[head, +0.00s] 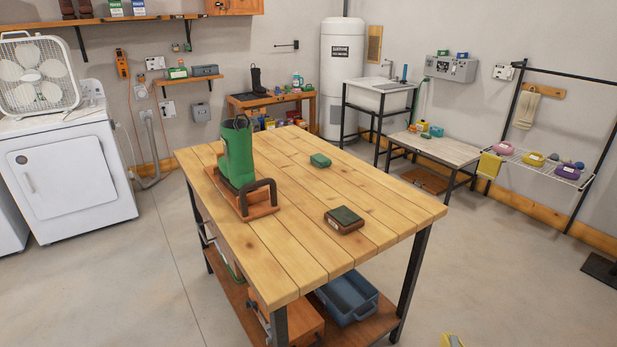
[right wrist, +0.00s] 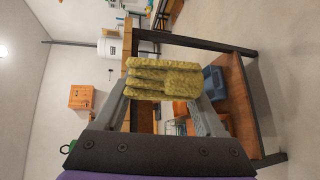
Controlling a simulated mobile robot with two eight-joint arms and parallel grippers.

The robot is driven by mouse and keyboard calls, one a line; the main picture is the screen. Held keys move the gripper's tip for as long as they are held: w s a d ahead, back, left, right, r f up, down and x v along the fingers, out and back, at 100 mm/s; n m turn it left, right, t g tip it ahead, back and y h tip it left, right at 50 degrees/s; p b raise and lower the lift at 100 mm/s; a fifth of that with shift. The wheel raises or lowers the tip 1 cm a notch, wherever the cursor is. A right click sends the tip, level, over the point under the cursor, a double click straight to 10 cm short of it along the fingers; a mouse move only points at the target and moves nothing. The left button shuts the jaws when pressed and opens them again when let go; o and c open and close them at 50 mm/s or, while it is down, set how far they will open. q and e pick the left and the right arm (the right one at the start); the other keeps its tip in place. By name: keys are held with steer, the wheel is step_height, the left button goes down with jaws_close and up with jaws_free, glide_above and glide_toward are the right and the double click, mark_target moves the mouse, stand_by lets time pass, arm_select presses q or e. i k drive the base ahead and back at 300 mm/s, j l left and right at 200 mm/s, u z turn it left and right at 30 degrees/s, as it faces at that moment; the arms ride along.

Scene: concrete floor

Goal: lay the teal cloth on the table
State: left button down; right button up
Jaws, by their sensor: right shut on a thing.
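The wooden table (head: 300,215) stands in the middle of the head view, with bare planks on its front and right parts. My right gripper (right wrist: 165,88) is shut on a folded, rough yellow-green cloth (right wrist: 163,77), seen in the right wrist view with the table's edge and legs behind it. The cloth looks clear of the table. No cloth of a plainly teal colour shows in either view. My left gripper is not in view.
On the table are a green boot (head: 238,155) in a wooden holder at the left, a small green block (head: 320,160) and a brown brush-like block (head: 344,219). A blue bin (head: 347,299) sits on the lower shelf.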

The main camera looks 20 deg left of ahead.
mark_target(291, 256)
steer(key=l+u, duration=0.2)
steer(key=u, duration=0.15)
steer(key=i+l+u, duration=0.1)
steer(key=u, duration=0.25)
steer(key=l+u, duration=0.35)
